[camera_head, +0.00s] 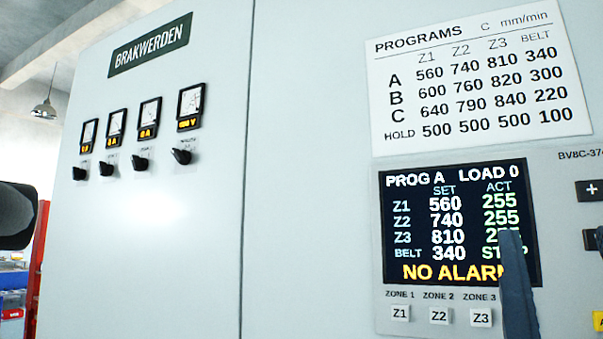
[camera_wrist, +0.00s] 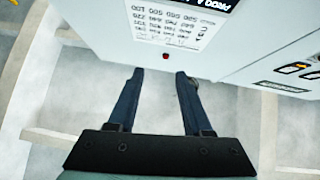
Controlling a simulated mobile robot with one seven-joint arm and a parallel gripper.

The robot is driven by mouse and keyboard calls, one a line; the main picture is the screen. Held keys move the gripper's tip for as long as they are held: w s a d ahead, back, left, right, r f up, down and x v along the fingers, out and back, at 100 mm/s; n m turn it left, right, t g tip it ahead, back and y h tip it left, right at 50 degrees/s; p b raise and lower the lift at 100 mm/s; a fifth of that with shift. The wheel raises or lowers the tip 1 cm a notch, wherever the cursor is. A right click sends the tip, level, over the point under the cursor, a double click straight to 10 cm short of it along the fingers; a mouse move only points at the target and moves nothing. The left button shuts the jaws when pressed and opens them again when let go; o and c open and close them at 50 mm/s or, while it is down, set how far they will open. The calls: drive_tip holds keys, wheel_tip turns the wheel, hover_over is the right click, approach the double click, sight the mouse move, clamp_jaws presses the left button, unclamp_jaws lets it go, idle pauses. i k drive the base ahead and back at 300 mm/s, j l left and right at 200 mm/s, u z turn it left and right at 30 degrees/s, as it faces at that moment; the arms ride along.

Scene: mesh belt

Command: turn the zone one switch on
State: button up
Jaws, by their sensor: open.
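A row of several black rotary switches sits under the meters on the left cabinet door. The leftmost switch (camera_head: 79,173) has a small label that I cannot read, and its setting is too small to tell. A white Z1 button (camera_head: 400,313) marked ZONE 1 is below the display (camera_head: 460,225) on the right panel. The display reads Z1 set 560, actual 255, and NO ALARM. My gripper (camera_wrist: 160,77) is open and empty in the wrist view, its two dark fingers apart. In the head view one dark finger (camera_head: 518,285) covers part of the display's lower right.
A program sheet (camera_head: 478,75) is above the display. Several meters (camera_head: 149,118) sit above the switches. The door face below the switches is bare. A dark rounded object (camera_head: 15,215) is at the left edge. A red button (camera_wrist: 166,57) shows in the wrist view.

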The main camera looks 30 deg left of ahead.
sight(78, 175)
drive_tip(key=u, duration=2)
drive_tip(key=i+j+u, duration=0.1)
drive_tip(key=i+j, duration=0.15)
drive_tip(key=i, duration=0.2)
